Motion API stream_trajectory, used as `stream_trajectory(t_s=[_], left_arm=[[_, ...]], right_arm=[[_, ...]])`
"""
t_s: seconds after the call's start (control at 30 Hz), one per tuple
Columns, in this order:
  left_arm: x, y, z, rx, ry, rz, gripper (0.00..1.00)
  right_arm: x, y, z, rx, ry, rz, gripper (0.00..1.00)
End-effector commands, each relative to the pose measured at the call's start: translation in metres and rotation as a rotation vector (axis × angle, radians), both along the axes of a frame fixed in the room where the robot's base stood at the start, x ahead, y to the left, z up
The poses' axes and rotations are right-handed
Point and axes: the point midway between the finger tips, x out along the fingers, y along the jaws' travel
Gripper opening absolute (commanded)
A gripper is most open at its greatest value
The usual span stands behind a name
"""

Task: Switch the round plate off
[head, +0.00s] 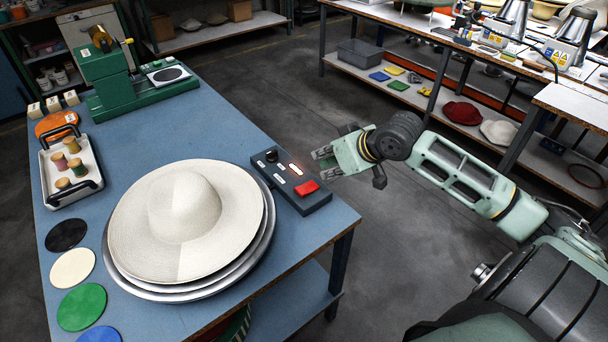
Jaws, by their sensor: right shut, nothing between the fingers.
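The round metal plate (262,250) lies on the blue bench, with a wide cream hat (184,205) on it that hides most of its surface. To its right is a dark control box (291,182). The box has a black knob, pale labels, a small glowing orange-red light (297,168) and a large red switch (306,187) near its front end. My right gripper (322,162) is shut and empty. In the picture its fingertips are just right of the box, above and right of the red switch, with a gap between. My left gripper is out of view.
On the blue bench (225,120) are a green machine (118,85), a tray (88,190) with spools, and coloured discs (82,306) along the left. A second bench (455,40) with equipment and a lower shelf stands at the right back. Open floor lies between the benches.

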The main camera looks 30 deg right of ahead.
Motion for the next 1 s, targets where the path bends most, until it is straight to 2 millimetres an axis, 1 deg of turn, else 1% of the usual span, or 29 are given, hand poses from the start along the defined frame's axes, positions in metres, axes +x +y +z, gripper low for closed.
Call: stream_trajectory(t_s=[0.03,0.13,0.43,0.57,0.73,1.0], left_arm=[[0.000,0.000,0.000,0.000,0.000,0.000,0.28],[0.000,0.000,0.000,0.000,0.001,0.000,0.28],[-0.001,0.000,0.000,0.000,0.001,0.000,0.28],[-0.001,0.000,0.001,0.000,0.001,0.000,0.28],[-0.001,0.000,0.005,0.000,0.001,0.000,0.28],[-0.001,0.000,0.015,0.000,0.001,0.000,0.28]], right_arm=[[0.004,-0.004,0.007,0.006,-0.010,-0.008,0.00],[0.007,-0.008,0.014,0.013,-0.019,-0.014,0.00],[0.007,-0.007,0.014,0.014,-0.019,-0.014,0.00],[0.011,-0.007,0.011,0.016,-0.020,-0.015,0.00],[0.027,-0.002,-0.003,0.019,-0.021,-0.014,0.00],[0.068,0.005,-0.045,0.018,-0.020,-0.016,0.00]])
